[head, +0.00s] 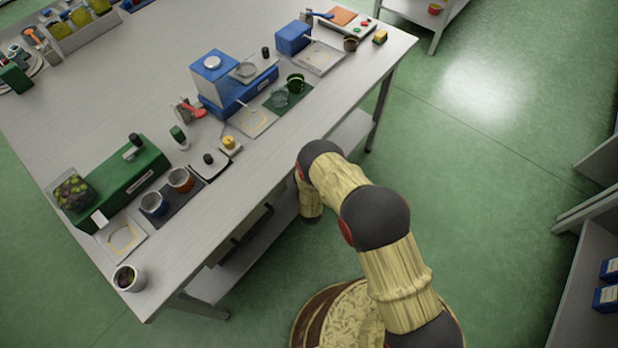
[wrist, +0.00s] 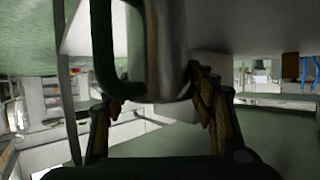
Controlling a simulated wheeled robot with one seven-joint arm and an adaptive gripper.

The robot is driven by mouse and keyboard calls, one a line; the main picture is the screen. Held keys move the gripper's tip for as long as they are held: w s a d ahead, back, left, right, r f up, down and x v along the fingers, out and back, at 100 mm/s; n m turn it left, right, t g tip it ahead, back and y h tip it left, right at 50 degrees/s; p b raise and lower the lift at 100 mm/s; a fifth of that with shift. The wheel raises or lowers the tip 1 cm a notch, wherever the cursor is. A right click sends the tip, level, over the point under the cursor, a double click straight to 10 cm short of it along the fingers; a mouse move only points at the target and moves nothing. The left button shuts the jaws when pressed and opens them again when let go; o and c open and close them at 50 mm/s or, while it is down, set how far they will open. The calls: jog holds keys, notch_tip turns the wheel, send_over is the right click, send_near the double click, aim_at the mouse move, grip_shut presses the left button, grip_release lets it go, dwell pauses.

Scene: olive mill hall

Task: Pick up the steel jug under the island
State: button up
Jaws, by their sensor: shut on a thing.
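The steel jug (wrist: 167,45) fills the upper middle of the wrist view, with a smooth grey metal body and a dark green, looped handle (wrist: 103,50) on the left. My gripper (wrist: 155,92) is shut on the jug, with one finger at each side of its lower part in the picture. The top of the jug is cut off by the frame. In the head view my arm reaches down beside the long front edge of the island (head: 75,140). The jug and the gripper are hidden from that view.
The island's lower shelf (head: 212,284) shows beneath the worktop, close to my arm. A white pot (head: 129,278) stands near the worktop's front corner. Blue and green machines line the top. The green floor (head: 480,190) to the right is clear up to a grey shelf unit (head: 585,285).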

jog(key=shift+f, duration=0.1)
jog(key=c, duration=0.6)
grip_shut()
